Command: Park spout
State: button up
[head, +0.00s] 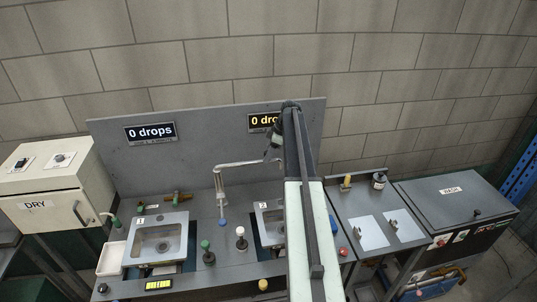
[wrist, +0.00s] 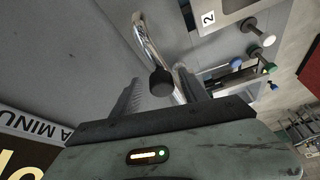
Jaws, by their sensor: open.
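The chrome spout (head: 245,164) rises from the counter between the two sinks, and its horizontal arm points right, toward sink 2 (head: 262,213). In the wrist view the spout (wrist: 148,42) runs down between my fingers, with a dark round knob (wrist: 161,82) there. My gripper (wrist: 157,76) is open, one finger on each side of the spout and knob; I cannot tell whether either touches. In the head view my gripper is mostly hidden behind my arm. Sink 1 (head: 143,256) is in clear view at left; my arm covers part of sink 2.
A grey back panel (head: 205,125) with two "0 drops" displays stands close behind the spout. Several coloured knobs, including a green one (head: 206,245) and a white one (head: 240,232), stand up from the front counter. A DRY box (head: 60,205) is at left, a WASH cabinet (head: 455,200) at right.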

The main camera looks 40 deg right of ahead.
jog(key=p+v, duration=0.7)
jog(key=shift+r, duration=0.3)
jog(key=shift+d, duration=0.1)
jog(key=s+a+f+m+g+h, duration=0.1)
jog(key=s+a+m, duration=0.1)
jog(key=a, duration=1)
jog(key=s+a+m, duration=0.2)
jog(key=a, duration=0.9)
jog(key=s+a+m+g+h, duration=0.1)
jog(key=s+a+m, duration=0.2)
jog(key=s+a, duration=0.6)
jog(key=s+a+m+h, duration=0.25)
jog(key=s+a, duration=0.25)
jog(key=a, duration=0.8)
jog(key=shift+m+g+y, duration=0.35)
jog(key=shift+g+y, duration=0.05)
jog(key=shift+y, duration=0.05)
jog(key=f+b, duration=0.8)
jog(key=s+f+b, duration=0.1)
jog(key=f+b, duration=1.5)
jog(key=shift+s+a+f, duration=0.15)
jog(key=shift+s+f, duration=0.1)
jog(key=shift+f, duration=0.15)
jog(key=shift+r, duration=0.1)
